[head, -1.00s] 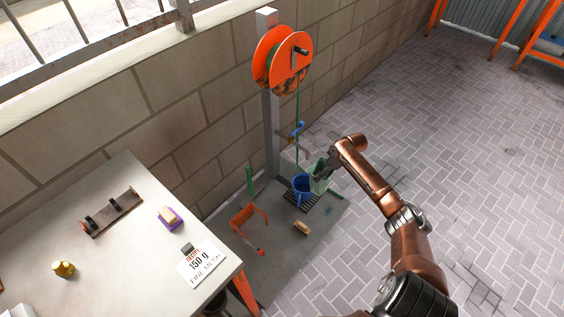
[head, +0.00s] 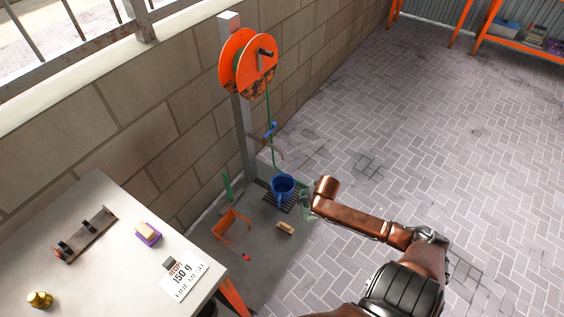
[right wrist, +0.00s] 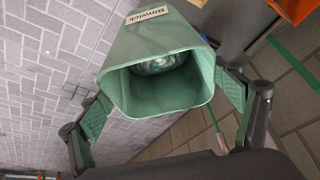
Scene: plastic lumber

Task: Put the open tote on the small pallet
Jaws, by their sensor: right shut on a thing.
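My right gripper (right wrist: 165,105) has its green-padded fingers on both sides of a green open-topped container (right wrist: 178,98) and is shut on it. The container carries a "Binwick" label, and its open mouth faces the wrist camera. A clear round thing (right wrist: 158,64) shows inside it. In the head view the green container (head: 307,201) is mostly hidden behind my right arm, just right of the blue bucket. I cannot tell whether it is the open tote. No small pallet is clearly visible. My left gripper is not in view.
An orange stand (head: 230,226) and a brush-like block (head: 286,228) are nearby. A table (head: 105,215) fills the lower left. A hose reel post (head: 246,140) stands by the wall. Paved floor (head: 400,150) is clear; shelves (head: 520,50) stand far right.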

